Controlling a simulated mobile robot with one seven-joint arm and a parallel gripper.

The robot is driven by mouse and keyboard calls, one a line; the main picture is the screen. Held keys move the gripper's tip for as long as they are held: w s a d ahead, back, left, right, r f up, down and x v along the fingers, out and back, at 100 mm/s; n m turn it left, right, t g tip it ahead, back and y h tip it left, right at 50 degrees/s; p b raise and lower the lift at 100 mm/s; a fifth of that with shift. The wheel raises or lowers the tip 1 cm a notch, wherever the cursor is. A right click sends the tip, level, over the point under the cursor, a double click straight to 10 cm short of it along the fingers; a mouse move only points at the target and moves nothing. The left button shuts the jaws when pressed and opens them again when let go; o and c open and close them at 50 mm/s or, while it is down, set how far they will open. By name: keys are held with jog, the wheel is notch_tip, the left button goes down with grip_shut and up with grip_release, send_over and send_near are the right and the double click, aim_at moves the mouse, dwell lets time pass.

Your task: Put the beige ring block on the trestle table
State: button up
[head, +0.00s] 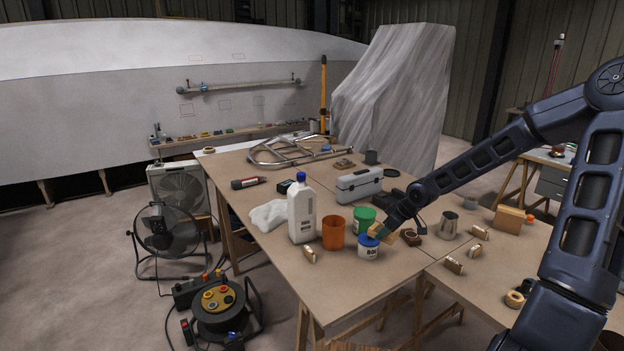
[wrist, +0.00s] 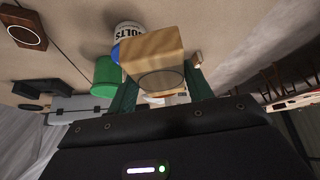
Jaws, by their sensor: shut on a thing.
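My gripper (head: 384,229) is shut on a beige wooden block (head: 376,231). In the wrist view the beige ring block (wrist: 155,58) sits between the green fingers and shows a round ring mark on one face. In the head view, the block is small and partly hidden by my gripper, just above or beside the blue-lidded white tub (head: 368,247). I cannot tell whether it touches anything. The plywood-topped table (head: 345,291) below stands on trestle legs and carries many items.
An orange cup (head: 333,234), a green tub (head: 363,219) and a white bottle (head: 301,212) crowd the left. A dark red ring block (head: 411,237) lies right of my gripper. Small wooden blocks (head: 454,266) lie farther right. The table's near front is clear.

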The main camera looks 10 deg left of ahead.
jog(key=s+a+r+n+g, duration=0.1)
jog(key=s+a+r+n, duration=0.15)
jog(key=s+a, duration=0.4)
jog(key=s+a+r+n+g, duration=0.1)
jog(key=s+a+n+g, duration=0.15)
jog(key=s+a, duration=0.45)
jog(key=shift+t+y, duration=0.35)
jog(key=shift+y, duration=0.05)
jog(key=f, duration=1.1)
jog(key=w+a+f, duration=0.1)
jog(key=f, duration=0.4)
jog(key=shift+w+f, duration=0.1)
jog(key=shift+f, duration=0.05)
jog(key=shift+f, duration=0.1)
jog(key=shift+d+f, duration=0.1)
jog(key=shift+f, duration=1.55)
jog(key=shift+f, duration=0.15)
jog(key=o, duration=1)
jog(key=shift+r, duration=0.25)
jog(key=v, duration=1.1)
jog(key=shift+d+r, duration=0.25)
jog(key=shift+r, duration=0.1)
